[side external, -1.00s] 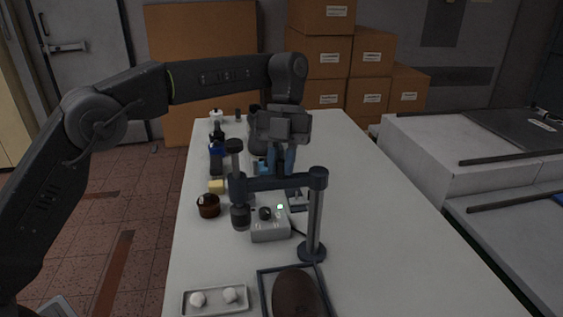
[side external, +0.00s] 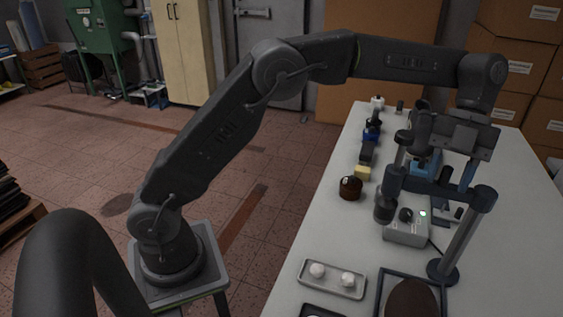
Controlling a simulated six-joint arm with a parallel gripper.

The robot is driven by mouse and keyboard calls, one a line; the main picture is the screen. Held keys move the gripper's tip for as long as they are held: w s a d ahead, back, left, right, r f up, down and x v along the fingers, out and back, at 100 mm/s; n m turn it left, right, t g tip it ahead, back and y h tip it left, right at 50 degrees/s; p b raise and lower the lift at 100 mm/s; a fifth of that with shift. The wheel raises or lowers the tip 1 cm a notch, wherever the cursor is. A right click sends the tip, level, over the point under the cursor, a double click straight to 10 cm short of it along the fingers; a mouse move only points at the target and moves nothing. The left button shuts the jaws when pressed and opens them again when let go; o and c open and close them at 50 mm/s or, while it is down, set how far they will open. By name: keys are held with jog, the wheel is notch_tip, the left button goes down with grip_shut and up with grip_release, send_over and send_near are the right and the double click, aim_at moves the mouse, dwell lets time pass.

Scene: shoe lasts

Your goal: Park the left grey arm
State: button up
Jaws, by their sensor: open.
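My grey arm (side external: 225,125) stands on a pedestal left of the white table and reaches over it, bent down at the wrist. My gripper (side external: 447,178) points down above the table, behind the crossbar of a dark stand (side external: 440,190). Its blue-grey fingers are apart, and partly hidden by the stand. I cannot tell whether anything lies between them. A brown shoe last (side external: 412,298) lies in a dark-framed tray at the front of the table, cut off by the frame edge.
On the table (side external: 310,240) are a grey box with a knob and green light (side external: 407,230), a brown jar (side external: 350,188), a yellow block (side external: 363,173), dark bottles and a tray (side external: 312,284) with two white balls. Cardboard boxes (side external: 515,65) stand behind. The floor to the left is mostly clear.

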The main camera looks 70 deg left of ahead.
jog(key=s+d+n+h, duration=0.1)
jog(key=d+n, duration=0.1)
jog(key=n, duration=0.1)
notch_tip(320, 180, up, 13)
jog(key=n+t+h, duration=0.1)
jog(key=n+t, duration=0.3)
jog(key=n, duration=0.4)
send_over(479, 200)
jog(key=s+a, duration=0.4)
jog(key=s, duration=0.1)
jog(key=s+a+n+t, duration=0.1)
jog(key=s+a+n, duration=0.2)
jog(key=s+a+f+n+t+y, duration=0.1)
jog(key=s+a+f+n, duration=0.3)
jog(key=s, duration=0.3)
jog(key=s+a+f+n+t+y, duration=0.2)
jog(key=s+a+f+n, duration=0.2)
jog(key=s+n, duration=0.2)
jog(key=s+a+f+n+t+y, duration=0.1)
jog(key=s+a+f+n, duration=0.3)
jog(key=s, duration=0.5)
jog(key=shift+a+f+n+t, duration=0.25)
jog(key=shift+f+n+t, duration=0.05)
jog(key=shift+f+n, duration=0.35)
dwell(1.4)
